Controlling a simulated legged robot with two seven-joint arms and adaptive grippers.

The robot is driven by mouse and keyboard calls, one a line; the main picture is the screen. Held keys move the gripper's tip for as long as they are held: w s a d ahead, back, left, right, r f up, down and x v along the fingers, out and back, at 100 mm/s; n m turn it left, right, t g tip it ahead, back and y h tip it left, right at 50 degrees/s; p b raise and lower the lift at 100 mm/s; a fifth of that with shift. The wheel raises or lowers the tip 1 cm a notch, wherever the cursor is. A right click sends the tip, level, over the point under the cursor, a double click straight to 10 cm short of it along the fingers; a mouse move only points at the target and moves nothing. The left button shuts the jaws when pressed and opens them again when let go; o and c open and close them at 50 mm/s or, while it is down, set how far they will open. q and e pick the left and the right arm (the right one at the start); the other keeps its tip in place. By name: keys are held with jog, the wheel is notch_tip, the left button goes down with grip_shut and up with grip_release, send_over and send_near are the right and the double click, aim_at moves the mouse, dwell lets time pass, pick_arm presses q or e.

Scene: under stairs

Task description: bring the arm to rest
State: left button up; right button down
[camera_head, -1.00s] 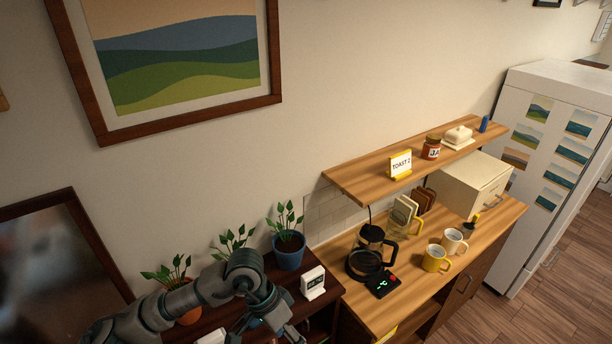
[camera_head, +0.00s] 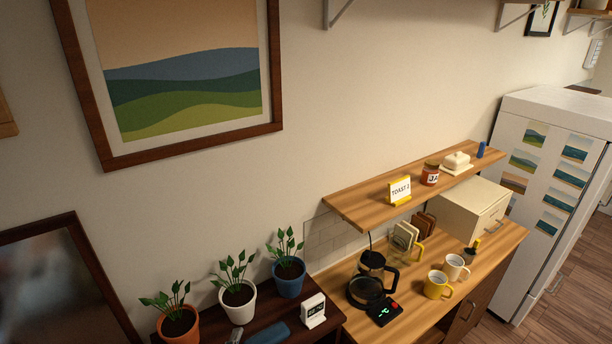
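Neither of my arms shows clearly in the head view, and I see no gripper fingers. A blue-grey object (camera_head: 268,334) lies at the bottom edge on the dark shelf, mostly cut off. I cannot tell what it is. Three potted plants stand in a row there: an orange pot (camera_head: 178,326), a white pot (camera_head: 238,305) and a blue pot (camera_head: 289,279). A small white clock (camera_head: 313,310) stands to their right.
A wooden counter (camera_head: 420,311) holds a coffee pot (camera_head: 366,287), yellow mug (camera_head: 437,285), white mug (camera_head: 456,267) and cream bread box (camera_head: 470,209). A raised shelf (camera_head: 360,205) stands above it. A white fridge (camera_head: 560,110) is at right. A framed picture (camera_head: 185,75) hangs on the wall.

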pick_arm(q)
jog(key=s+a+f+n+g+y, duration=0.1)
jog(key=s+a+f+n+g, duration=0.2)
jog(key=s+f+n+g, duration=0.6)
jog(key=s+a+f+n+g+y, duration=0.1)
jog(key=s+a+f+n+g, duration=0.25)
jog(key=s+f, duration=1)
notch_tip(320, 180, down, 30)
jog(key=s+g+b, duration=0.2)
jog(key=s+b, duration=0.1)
jog(key=b, duration=0.2)
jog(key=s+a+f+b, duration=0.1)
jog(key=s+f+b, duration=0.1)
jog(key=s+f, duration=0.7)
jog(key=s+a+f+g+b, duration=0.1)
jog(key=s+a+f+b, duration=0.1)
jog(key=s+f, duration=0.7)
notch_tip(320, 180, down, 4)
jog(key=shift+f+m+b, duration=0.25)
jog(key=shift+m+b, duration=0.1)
jog(key=shift+b, duration=0.2)
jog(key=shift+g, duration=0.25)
